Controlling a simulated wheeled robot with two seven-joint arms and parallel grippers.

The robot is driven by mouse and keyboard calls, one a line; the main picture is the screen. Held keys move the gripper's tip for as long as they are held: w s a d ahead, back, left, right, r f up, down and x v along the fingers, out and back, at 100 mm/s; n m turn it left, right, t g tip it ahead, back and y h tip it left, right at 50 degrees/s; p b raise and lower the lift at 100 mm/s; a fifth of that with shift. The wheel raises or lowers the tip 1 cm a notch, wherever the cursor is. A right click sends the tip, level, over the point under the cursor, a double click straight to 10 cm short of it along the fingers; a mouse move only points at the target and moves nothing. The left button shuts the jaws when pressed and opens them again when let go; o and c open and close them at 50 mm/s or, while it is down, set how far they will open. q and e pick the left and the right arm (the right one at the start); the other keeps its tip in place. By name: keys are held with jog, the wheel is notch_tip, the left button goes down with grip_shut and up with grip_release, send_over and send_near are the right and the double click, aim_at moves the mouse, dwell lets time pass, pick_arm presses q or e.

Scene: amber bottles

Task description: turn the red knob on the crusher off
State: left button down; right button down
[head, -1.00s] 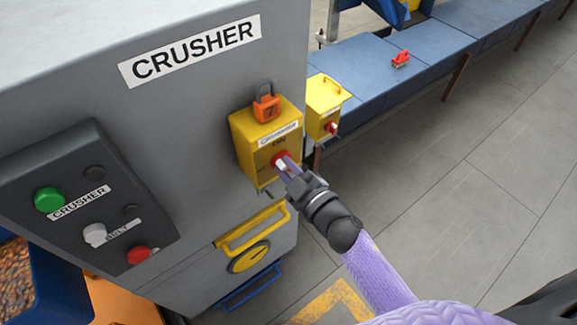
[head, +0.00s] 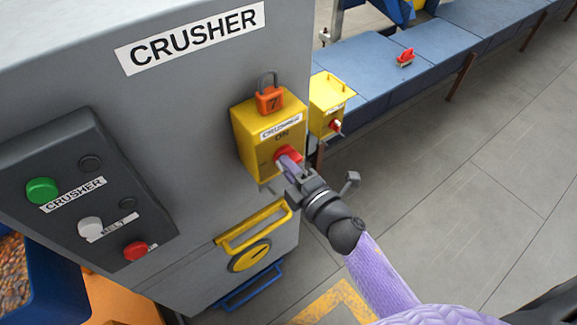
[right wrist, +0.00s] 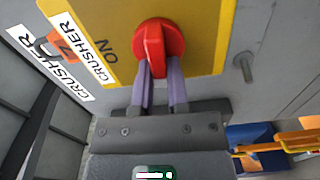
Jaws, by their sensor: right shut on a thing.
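The red knob (head: 289,155) sits on the front of a yellow switch box on the grey crusher (head: 200,110). The box has a CRUSHER label and the word ON above the knob. My right gripper (head: 288,163) is at the knob, its two purple fingers shut on it. In the right wrist view the knob (right wrist: 158,45) shows between and beyond the fingertips (right wrist: 160,72), with the word ON to its left. The fingers and wrist hide part of the knob in the head view. My left gripper is not in view.
An orange padlock (head: 269,100) is on top of the box. A second yellow box with a red knob (head: 335,126) stands behind it to the right. A yellow handle (head: 252,228) is below. A dark button panel (head: 85,195) is at left. Open floor (head: 470,220) lies right.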

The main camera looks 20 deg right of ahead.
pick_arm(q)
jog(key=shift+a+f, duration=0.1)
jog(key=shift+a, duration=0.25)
pick_arm(e)
jog(key=shift+f+n, duration=0.15)
jog(key=shift+n, duration=0.25)
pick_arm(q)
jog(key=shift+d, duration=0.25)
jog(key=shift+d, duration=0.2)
pick_arm(e)
jog(key=c, duration=0.6)
grip_release()
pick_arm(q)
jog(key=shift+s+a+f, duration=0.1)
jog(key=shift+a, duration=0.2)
pick_arm(e)
jog(key=v, duration=1)
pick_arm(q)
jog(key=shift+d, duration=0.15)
